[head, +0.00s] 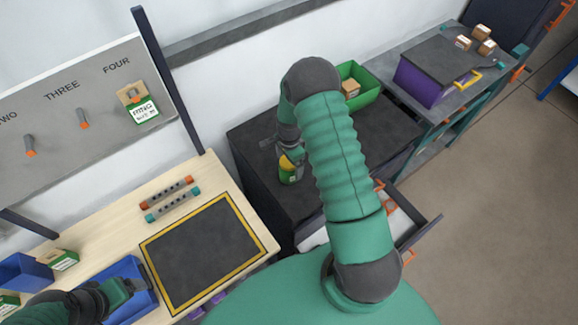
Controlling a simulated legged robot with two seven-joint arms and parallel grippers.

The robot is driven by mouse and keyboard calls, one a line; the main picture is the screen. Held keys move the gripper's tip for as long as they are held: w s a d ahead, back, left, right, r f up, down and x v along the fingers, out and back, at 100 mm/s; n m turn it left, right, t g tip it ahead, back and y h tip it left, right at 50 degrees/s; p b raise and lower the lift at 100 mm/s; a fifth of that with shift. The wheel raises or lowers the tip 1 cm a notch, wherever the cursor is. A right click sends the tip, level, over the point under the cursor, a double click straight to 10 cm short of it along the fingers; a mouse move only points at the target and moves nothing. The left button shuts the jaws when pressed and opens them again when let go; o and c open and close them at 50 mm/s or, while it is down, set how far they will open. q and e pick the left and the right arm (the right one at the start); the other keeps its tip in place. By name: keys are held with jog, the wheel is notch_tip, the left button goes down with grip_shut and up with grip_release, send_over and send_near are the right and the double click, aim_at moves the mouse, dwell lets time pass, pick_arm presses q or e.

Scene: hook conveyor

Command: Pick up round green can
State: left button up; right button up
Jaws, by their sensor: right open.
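The round green can (290,174), green with yellow on it, stands on the dark top of a cabinet (250,143) in the middle of the head view. My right gripper (284,154) is open at the can's upper part; the wrist and arm partly cover the view, so I cannot tell whether the fingers are around the can or touching it. My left gripper (126,287) is at the lower left, over a blue bin (148,304); its fingertips are too small to read.
A green tray (372,88) with a small box stands behind my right arm. An open drawer (402,222) juts out at the cabinet's front. A wooden table (215,180) with a yellow-edged black mat (205,250) lies left. A purple bin (415,84) stands back right.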

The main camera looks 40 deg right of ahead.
jog(key=shift+w+f, duration=0.2)
jog(key=shift+f, duration=0.65)
jog(key=shift+s+a+r, duration=0.1)
jog(key=c, duration=0.8)
grip_shut()
